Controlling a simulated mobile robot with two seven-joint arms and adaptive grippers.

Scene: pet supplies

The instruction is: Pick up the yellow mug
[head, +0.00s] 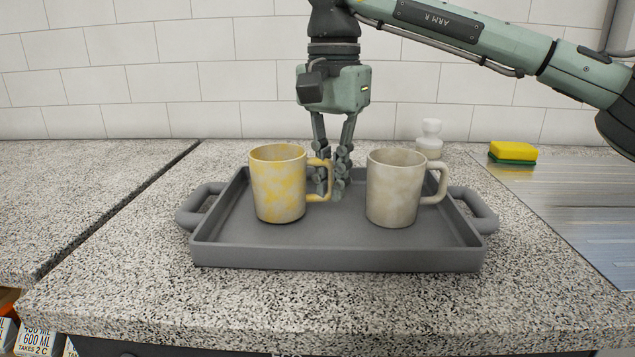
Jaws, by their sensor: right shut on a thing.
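The yellow mug (277,186), mottled yellow and off-white, stands upright on the left part of the grey tray (340,256). Its handle points right. My right gripper (332,190) reaches down from above, between the two mugs, and is shut on the yellow mug's handle (323,180). The mug appears to be at tray level; whether its base touches the tray is hard to tell. A beige mug (393,190) stands upright on the tray to the right of the gripper, its handle also pointing right. My left gripper is not in view.
The tray has raised walls and a handle at each end, and sits on a speckled counter (120,290). A white bottle (430,140) stands behind it. A yellow and green sponge (513,152) lies at right by a metal surface (570,205). Tiled wall behind.

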